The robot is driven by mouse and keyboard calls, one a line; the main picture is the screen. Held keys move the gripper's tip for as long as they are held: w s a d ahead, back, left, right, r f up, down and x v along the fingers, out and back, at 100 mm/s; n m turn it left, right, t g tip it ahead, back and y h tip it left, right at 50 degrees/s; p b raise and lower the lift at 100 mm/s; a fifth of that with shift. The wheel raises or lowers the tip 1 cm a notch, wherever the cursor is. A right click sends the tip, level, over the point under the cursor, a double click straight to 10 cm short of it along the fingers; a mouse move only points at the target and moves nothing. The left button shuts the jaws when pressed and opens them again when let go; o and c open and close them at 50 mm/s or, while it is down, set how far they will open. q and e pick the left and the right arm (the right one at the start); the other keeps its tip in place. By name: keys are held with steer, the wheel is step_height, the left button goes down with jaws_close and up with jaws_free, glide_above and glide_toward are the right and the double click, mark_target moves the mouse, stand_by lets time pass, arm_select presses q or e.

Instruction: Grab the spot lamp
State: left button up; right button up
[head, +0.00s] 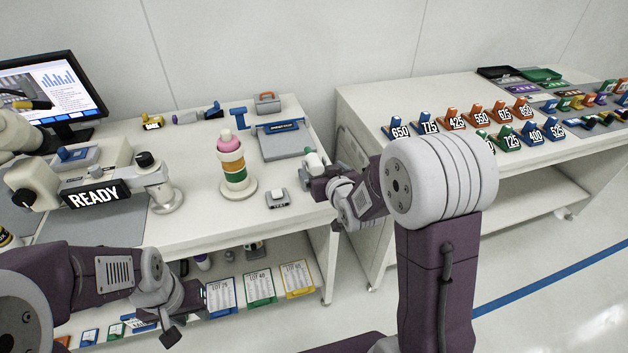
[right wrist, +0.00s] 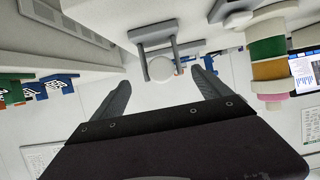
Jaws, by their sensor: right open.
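A small pale thing with a rounded, greenish-white head (head: 314,158) stands near the right edge of the white table. It looks like the spot lamp, though my right gripper partly hides it. In the right wrist view, a round white head (right wrist: 161,68) with grey bars shows ahead, between the directions of my fingers. My right gripper (head: 316,180) is open, with its fingers (right wrist: 165,90) apart and nothing held between them. My left gripper (head: 180,312) is low at the table's front, away from the lamp; its jaw opening is unclear.
A ringed pink, orange and green tower (head: 233,168) and a small grey box (head: 278,198) stand left of the lamp. A grey-blue device (head: 285,140) is behind. A second table (head: 375,98) with numbered blocks is at right, beyond a gap.

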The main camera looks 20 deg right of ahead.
mark_target(314, 164)
steer(key=x, duration=0.6)
steer(key=shift+w+a+f, duration=0.15)
steer(key=shift+w+a, duration=0.05)
steer(key=shift+w, duration=0.05)
steer(key=shift+s, duration=0.15)
steer(key=c, duration=0.4)
jaws_close()
